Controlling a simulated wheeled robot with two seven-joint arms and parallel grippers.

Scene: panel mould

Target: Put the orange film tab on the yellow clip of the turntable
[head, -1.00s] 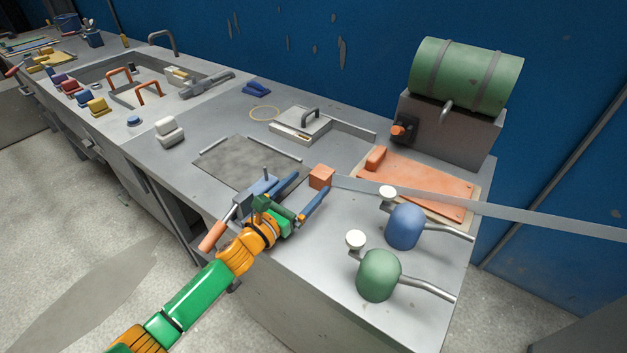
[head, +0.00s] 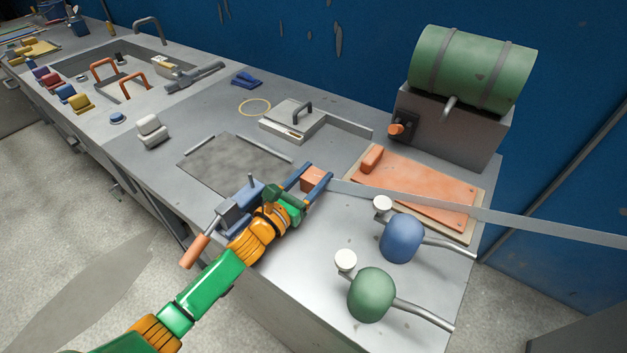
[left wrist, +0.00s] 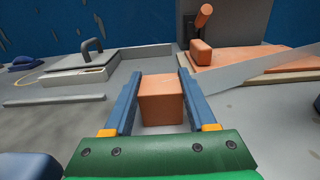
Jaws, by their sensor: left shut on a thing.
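The orange film tab (head: 313,177) is a small block with a long pale film strip (head: 480,213) running from its side to the right. My left gripper (head: 316,176) is shut on the tab, with a blue finger along each side. The left wrist view shows the tab (left wrist: 161,101) between the fingertips. I cannot make out a turntable. A yellow block (head: 79,103) stands at the bench's left front edge among coloured blocks; I cannot tell whether it is the clip. My right gripper is not in view.
A blue device with an orange handle (head: 195,251) stands beside my left gripper, partly hidden. A dark plate (head: 225,165) lies behind. Blue (head: 401,239) and green (head: 371,295) domed fittings stand right. An orange board (head: 425,190) and green drum (head: 470,68) are at the back right.

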